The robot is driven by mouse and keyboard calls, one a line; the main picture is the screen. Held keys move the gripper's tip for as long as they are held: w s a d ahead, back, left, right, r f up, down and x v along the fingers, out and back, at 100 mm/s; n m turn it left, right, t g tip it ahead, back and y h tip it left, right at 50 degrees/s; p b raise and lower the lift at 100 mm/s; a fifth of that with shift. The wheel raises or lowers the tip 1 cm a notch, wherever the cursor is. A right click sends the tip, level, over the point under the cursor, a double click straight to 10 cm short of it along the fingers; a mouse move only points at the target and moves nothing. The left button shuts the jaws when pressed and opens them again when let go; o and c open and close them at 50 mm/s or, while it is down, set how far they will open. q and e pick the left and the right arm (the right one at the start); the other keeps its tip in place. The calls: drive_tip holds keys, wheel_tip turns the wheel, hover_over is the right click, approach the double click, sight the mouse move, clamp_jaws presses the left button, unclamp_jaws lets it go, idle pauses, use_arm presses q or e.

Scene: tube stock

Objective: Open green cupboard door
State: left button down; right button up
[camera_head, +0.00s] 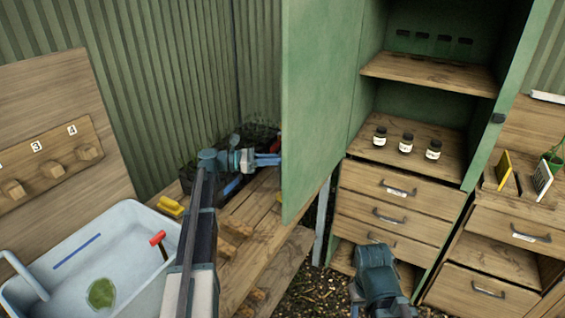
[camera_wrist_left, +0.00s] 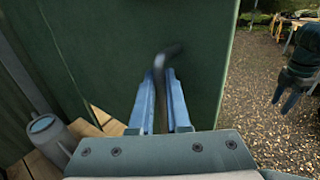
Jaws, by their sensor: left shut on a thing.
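The green cupboard door (camera_head: 318,100) stands swung out to the left of the cupboard (camera_head: 405,50), and the shelves inside show. My left gripper (camera_head: 268,160) is at the door's left edge in the head view. In the left wrist view, my left gripper (camera_wrist_left: 160,105) is shut on the dark door handle (camera_wrist_left: 165,62), which sits between its blue fingers. The green door face (camera_wrist_left: 120,50) fills the middle of that view. The handle is hidden behind the door in the head view. My right gripper (camera_wrist_left: 290,100) hangs away from the door, and its jaw state is unclear.
Three dark jars (camera_head: 406,143) stand on the cupboard's lower shelf, above wooden drawers (camera_head: 390,215). A white sink (camera_head: 120,255) with a red-handled tool (camera_head: 158,240) is at left. A wooden bench (camera_head: 245,225) runs beneath the door. A watering can (camera_wrist_left: 48,132) stands near the door.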

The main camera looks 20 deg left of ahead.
use_arm(q)
drive_tip(key=c, duration=0.9)
unclamp_jaws()
drive_tip(key=v, duration=1.3)
drive_tip(key=shift+a, duration=0.4)
drive_tip(key=shift+s+f, duration=0.1)
drive_tip(key=shift+s, duration=0.15)
